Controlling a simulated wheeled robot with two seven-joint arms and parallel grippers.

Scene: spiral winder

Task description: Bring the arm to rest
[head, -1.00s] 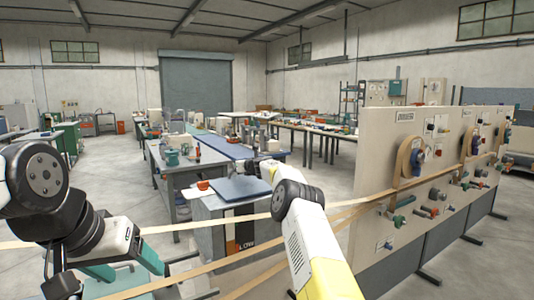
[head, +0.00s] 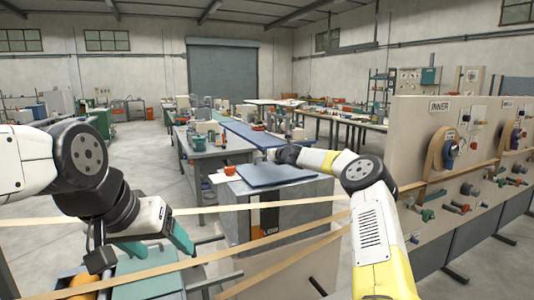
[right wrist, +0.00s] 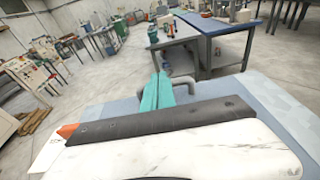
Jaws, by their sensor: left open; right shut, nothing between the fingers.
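My left gripper (head: 158,247) is open and empty at the lower left of the head view, its teal fingers apart near the tan bands. My right arm (head: 372,215) rises from the bottom and bends at the elbow, with its forearm reaching left toward the blue-topped cabinet. The right gripper's fingers are hard to make out in the head view. In the right wrist view, the right gripper (right wrist: 158,92) has its teal fingers together with nothing between them, in front of a workbench (right wrist: 195,50).
Tan bands (head: 270,207) stretch across the front toward the panel marked INNER (head: 430,150), which carries spools and knobs. A grey cabinet (head: 300,215) with a blue top (head: 275,174) stands ahead. Benches fill the middle. Open floor (head: 135,155) lies at the left.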

